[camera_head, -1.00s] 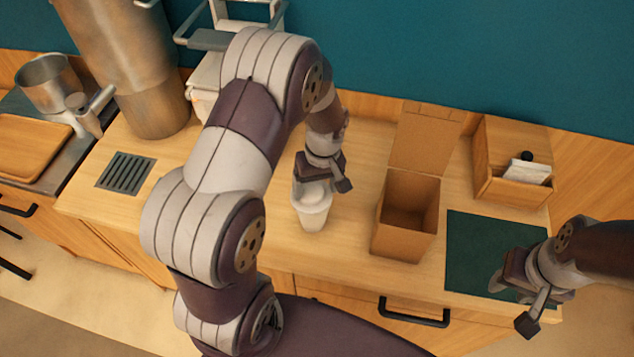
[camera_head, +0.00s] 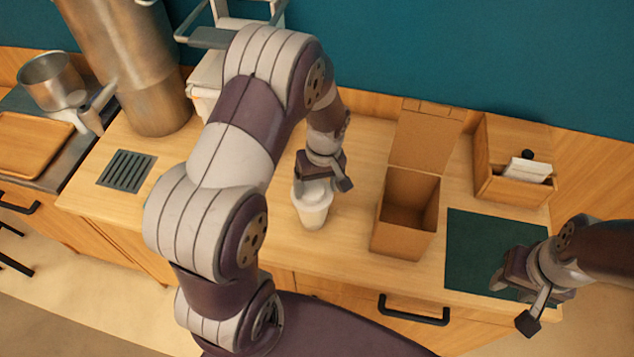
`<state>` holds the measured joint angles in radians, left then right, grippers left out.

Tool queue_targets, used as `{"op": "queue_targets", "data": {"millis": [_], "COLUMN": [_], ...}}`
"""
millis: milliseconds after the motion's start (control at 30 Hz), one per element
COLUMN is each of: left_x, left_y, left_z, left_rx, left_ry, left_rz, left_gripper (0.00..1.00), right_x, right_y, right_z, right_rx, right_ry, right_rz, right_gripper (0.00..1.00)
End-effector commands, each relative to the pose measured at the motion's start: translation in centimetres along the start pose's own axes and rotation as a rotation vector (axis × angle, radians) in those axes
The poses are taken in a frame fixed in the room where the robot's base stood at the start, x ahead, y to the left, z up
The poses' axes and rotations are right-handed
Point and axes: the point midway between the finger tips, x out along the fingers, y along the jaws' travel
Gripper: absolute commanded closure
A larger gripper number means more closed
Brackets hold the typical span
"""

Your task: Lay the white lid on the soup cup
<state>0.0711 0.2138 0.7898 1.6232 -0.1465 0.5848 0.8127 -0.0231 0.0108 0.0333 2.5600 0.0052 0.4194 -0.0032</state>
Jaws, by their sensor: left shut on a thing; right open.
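The white soup cup (camera_head: 314,215) stands upright on the wooden counter, left of the open cardboard box. The white lid (camera_head: 313,190) is at the cup's top, level as far as I can see. My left gripper (camera_head: 321,184) reaches down from above and is shut on the lid. Its fingers partly hide the lid, and I cannot tell whether the lid is fully seated on the rim. My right gripper (camera_head: 512,300) is open and empty over the dark green mat at the right.
An open cardboard box (camera_head: 405,215) stands right of the cup. The dark green mat (camera_head: 480,240) lies further right, with a wooden holder (camera_head: 512,190) behind it. A tall metal cylinder (camera_head: 150,95) and a drain grille (camera_head: 127,171) are at the left. The counter in front of the cup is clear.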

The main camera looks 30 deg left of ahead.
Motion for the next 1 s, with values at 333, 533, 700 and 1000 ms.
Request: {"op": "queue_targets", "data": {"millis": [333,533,700,1000], "left_x": [-0.03,0.03,0.4,0.54], "left_y": [0.08,0.09,0.14,0.18], "left_z": [0.04,0.03,0.04,0.04], "left_rx": [0.0,0.0,0.0,0.0], "left_ry": [0.0,0.0,0.0,0.0], "left_rz": [0.0,0.0,0.0,0.0], "left_gripper": [0.48,0.48,0.48,0.48], "right_x": [-0.17,-0.13,0.07,0.11], "right_y": [0.0,0.0,0.0,0.0], "right_z": [-0.02,-0.02,0.0,0.01], "right_rx": [0.0,0.0,0.0,0.0], "right_ry": [0.0,0.0,0.0,0.0], "right_rz": [0.0,0.0,0.0,0.0], "right_gripper": [0.57,0.57,0.57,0.57]}}
